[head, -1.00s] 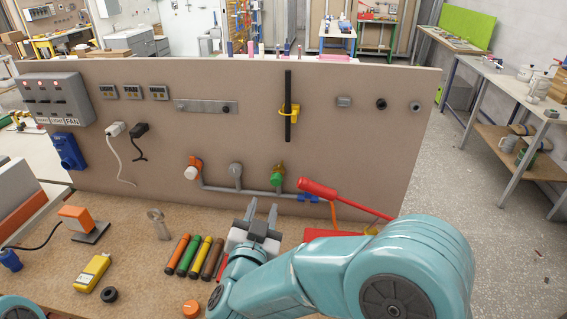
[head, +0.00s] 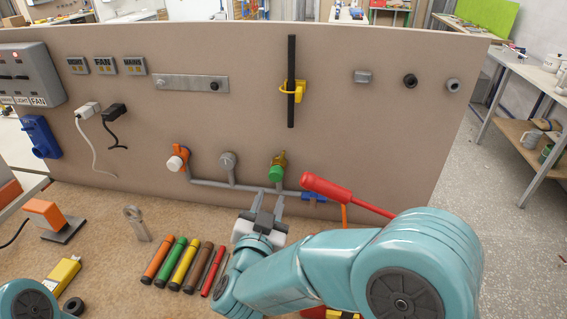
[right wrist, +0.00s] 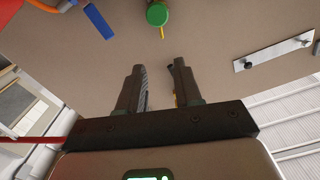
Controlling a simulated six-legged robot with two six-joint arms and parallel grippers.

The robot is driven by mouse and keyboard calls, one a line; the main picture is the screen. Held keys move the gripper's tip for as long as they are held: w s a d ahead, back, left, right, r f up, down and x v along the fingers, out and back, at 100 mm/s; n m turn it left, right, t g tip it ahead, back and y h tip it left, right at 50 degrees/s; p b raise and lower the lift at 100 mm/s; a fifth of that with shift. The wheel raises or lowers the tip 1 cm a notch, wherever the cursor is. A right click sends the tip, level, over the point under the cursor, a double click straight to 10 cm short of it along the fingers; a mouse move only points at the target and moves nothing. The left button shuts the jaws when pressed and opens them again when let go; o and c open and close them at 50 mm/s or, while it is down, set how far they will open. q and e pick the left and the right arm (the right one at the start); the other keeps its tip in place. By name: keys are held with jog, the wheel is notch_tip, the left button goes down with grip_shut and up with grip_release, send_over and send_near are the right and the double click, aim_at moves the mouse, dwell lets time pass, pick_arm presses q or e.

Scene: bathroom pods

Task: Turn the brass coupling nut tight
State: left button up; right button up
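A brass-coloured fitting (head: 279,158) sits on the upright board, directly above a green round part (head: 275,172) at the end of a grey pipe. I take it for the coupling nut, but it is small here. In the right wrist view the green part (right wrist: 157,15) is at the top edge, with a thin yellow piece below it. My right gripper (head: 267,199) is just below and in front of the green part, apart from it. In the right wrist view its two fingers (right wrist: 158,67) are spread with nothing between them. My left gripper is out of view.
An orange valve (head: 180,153) and a grey fitting (head: 228,160) sit left along the pipe. A red-handled tool (head: 327,188) is at the right, close to my right arm. Several coloured sticks (head: 181,265) and a grey ringed post (head: 138,224) are on the bench.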

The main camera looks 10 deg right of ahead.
jog(key=p, duration=0.5)
send_near(283, 156)
jog(key=x, duration=0.7)
jog(key=shift+w+d+r, duration=0.1)
jog(key=shift+w, duration=0.25)
jog(key=shift+w+d, duration=0.2)
jog(key=shift+w, duration=0.2)
jog(key=shift+s+a+r, duration=0.1)
jog(key=shift+s, duration=0.15)
jog(key=shift+w, duration=0.15)
grip_shut()
